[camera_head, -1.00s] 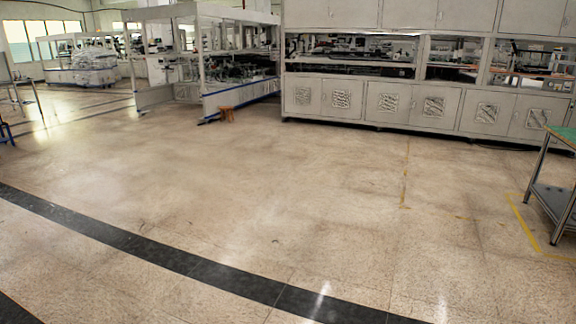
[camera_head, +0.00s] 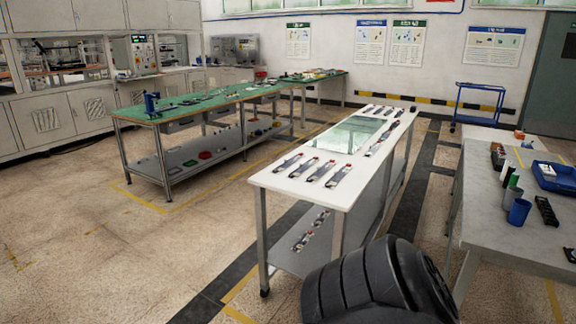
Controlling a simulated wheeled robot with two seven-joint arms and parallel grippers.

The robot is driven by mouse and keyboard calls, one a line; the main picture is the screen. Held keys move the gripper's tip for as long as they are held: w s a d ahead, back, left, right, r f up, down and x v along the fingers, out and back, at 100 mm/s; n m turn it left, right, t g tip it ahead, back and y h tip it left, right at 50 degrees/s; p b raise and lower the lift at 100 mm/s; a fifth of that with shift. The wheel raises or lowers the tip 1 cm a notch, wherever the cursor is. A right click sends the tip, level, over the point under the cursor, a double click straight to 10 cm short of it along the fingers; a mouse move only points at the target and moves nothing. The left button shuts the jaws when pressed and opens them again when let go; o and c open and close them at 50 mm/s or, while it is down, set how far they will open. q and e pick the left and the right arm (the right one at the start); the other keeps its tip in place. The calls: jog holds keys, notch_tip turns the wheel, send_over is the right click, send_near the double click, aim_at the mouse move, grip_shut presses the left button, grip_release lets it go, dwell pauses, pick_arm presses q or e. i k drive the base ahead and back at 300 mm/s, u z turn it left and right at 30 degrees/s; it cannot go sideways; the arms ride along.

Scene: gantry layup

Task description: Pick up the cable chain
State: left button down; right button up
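No cable chain can be made out for certain. A short black segmented piece (camera_head: 546,211) lies on the grey table (camera_head: 488,228) at the right; it may be the cable chain, but it is too small to tell. A blue cup (camera_head: 519,212) stands just left of it, and a blue tray (camera_head: 570,187) sits behind it. A large dark ribbed part at the bottom right looks like my own arm. Neither of my grippers is in view.
A white table (camera_head: 310,187) with several small devices and a glass panel stands in the middle. A green-topped bench (camera_head: 200,113) is behind it to the left. A blue cart (camera_head: 478,105) stands near the back wall. Open floor (camera_head: 90,250) lies at the left.

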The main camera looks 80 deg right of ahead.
aim_at(548, 207)
jog(key=z, duration=3.45)
jog(key=i, duration=0.45)
